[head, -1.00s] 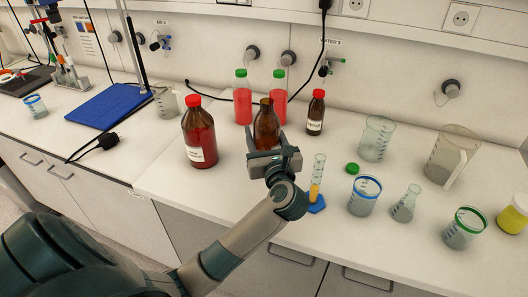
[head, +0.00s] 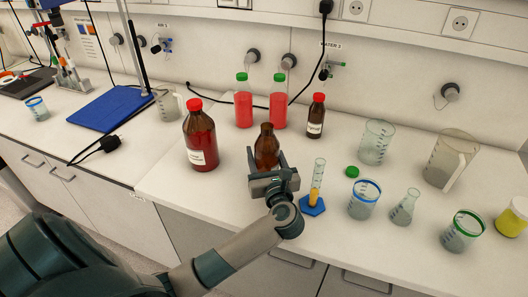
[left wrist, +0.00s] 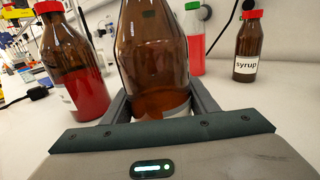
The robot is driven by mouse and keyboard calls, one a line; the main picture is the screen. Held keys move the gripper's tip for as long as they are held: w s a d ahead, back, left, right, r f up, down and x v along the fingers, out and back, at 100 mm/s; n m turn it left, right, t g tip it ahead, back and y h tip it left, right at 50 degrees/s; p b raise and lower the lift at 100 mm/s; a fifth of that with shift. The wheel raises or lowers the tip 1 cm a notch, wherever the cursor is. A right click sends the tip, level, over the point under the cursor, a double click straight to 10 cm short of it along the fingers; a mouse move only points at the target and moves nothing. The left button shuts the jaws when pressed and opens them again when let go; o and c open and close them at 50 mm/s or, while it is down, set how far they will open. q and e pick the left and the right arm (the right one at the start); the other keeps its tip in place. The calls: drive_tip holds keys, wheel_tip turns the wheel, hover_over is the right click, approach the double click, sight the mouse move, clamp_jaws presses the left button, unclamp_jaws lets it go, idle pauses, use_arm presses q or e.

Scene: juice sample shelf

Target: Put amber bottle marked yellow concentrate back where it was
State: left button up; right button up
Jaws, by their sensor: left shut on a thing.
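An uncapped amber bottle (head: 266,146) is in my left gripper (head: 267,165), near the middle of the bench in the head view. The bottle also fills the middle of the left wrist view (left wrist: 153,55), between the two fingers; the gripper is shut on it. Its label is mostly hidden, so I cannot read it. I cannot tell whether its base touches the bench. A green cap (head: 352,171) lies on the bench to the right. A measuring cylinder (head: 317,183) with amber liquid on a blue foot stands just right of the gripper. My right gripper is not in view.
A large red-capped amber bottle (head: 200,140) stands left of the gripper. Two green-capped red bottles (head: 243,108) and a small syrup bottle (head: 316,117) stand behind. Beakers (head: 364,198), a flask (head: 404,207) and a jug (head: 448,160) stand right. Bench between the held and large bottles is clear.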

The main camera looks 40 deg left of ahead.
use_arm(q)
drive_tip(key=shift+f, duration=0.15)
drive_tip(key=o, duration=1.7)
drive_tip(key=shift+c, duration=0.2)
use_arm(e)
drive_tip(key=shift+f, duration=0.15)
use_arm(q)
drive_tip(key=shift+r, duration=0.25)
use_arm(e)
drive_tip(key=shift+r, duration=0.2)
